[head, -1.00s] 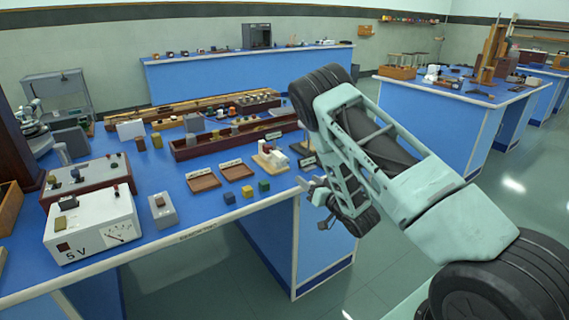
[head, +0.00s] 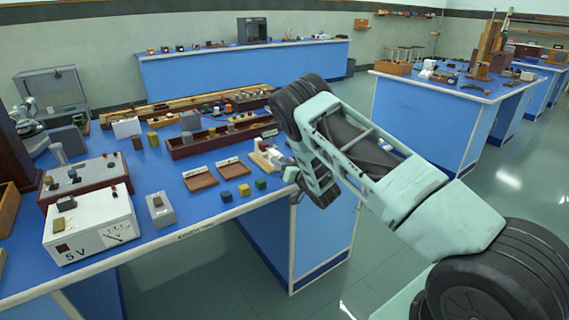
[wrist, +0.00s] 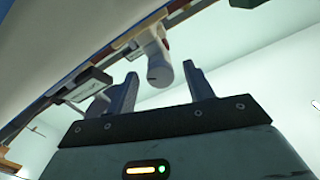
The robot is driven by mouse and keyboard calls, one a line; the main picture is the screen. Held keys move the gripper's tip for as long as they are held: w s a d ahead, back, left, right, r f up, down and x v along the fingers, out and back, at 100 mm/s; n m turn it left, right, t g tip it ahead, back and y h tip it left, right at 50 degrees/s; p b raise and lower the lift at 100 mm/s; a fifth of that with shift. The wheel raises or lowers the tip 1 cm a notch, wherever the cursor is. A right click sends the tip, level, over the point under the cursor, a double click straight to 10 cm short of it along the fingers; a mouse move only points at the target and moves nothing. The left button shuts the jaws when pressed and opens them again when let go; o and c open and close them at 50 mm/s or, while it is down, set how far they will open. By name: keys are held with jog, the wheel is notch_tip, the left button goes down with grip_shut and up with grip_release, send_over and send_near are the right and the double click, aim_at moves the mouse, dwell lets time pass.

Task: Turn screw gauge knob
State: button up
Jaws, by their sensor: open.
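In the wrist view, a white cylindrical knob (wrist: 159,70) with a small dark mark on its end hangs in the gap between my two finger tips. I take it for the screw gauge knob. My gripper (wrist: 162,85) is open, with one finger on each side of the knob; I see no clear contact. In the head view, a white and red device on a light wooden base (head: 262,158) stands at the bench's right end, partly hidden by my arm. My gripper (head: 286,168) is beside it there, mostly hidden behind my own wrist.
Two shallow brown trays (head: 200,179) and several small coloured cubes (head: 244,190) lie left of my gripper. A long wooden box (head: 205,147) lies behind. A white 5 V meter box (head: 92,229) stands at front left. In the wrist view, a grey-white block (wrist: 88,84) is near the left finger.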

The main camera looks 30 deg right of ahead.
jog(key=c, duration=1)
jog(key=shift+o, duration=0.2)
jog(key=shift+n+b, duration=0.4)
jog(key=shift+f+n+b, duration=0.1)
jog(key=shift+n+b, duration=0.7)
jog(key=shift+n, duration=0.2)
jog(key=n+b, duration=0.2)
jog(key=n, duration=0.1)
jog(key=shift+n+b, duration=0.35)
jog(key=shift+n, duration=0.05)
jog(key=n+b, duration=0.2)
jog(key=n, duration=0.2)
jog(key=shift+b, duration=0.3)
jog(key=shift+n+b, duration=0.5)
jog(key=shift+n, duration=0.4)
